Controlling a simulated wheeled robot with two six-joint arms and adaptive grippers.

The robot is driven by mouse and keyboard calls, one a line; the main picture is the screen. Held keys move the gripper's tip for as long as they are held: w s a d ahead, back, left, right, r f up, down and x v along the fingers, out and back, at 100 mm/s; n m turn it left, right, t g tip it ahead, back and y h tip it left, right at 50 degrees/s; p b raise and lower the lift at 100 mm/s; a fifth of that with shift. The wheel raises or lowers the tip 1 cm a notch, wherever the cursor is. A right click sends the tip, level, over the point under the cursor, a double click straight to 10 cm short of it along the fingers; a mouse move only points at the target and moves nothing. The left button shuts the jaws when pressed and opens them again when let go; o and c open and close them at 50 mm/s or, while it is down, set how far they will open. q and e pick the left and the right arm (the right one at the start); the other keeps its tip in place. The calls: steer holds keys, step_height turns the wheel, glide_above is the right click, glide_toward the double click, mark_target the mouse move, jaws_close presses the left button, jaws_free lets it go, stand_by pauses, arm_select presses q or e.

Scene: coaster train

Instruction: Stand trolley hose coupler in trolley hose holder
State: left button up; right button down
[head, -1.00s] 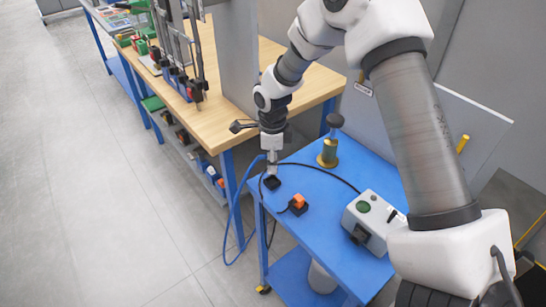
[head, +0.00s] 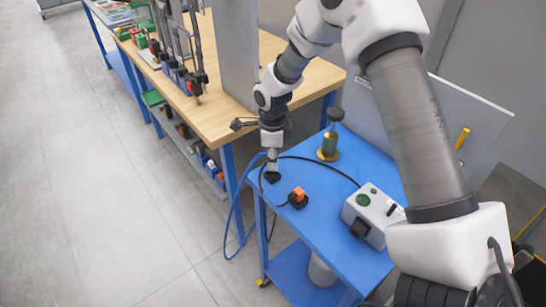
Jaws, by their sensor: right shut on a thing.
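The blue trolley (head: 330,225) stands at the right of the wooden bench. My right gripper (head: 272,152) points down over the trolley's left corner. It is shut on the trolley hose coupler, which is small and mostly hidden by the fingers. A blue hose (head: 236,205) runs from beside the gripper down past the trolley's edge. A small dark block, which looks like the trolley hose holder (head: 272,178), sits on the trolley top right under the fingertips. I cannot tell whether the coupler is inside it or just above. My left gripper is not in view.
An orange-and-black plug (head: 298,196) with a black cable sits to the right of the dark block. A grey control box (head: 372,213) and a brass post with a dark knob (head: 329,145) also stand on the trolley. The wooden bench (head: 215,118) is close on the left.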

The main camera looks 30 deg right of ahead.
steer(key=shift+p, duration=0.45)
stand_by(1.0)
steer(key=shift+f+b, duration=0.7)
steer(key=shift+f, duration=0.9)
stand_by(0.5)
steer(key=c, duration=0.9)
jaws_free()
step_height(320, 180, up, 12)
steer(key=shift+r, duration=0.1)
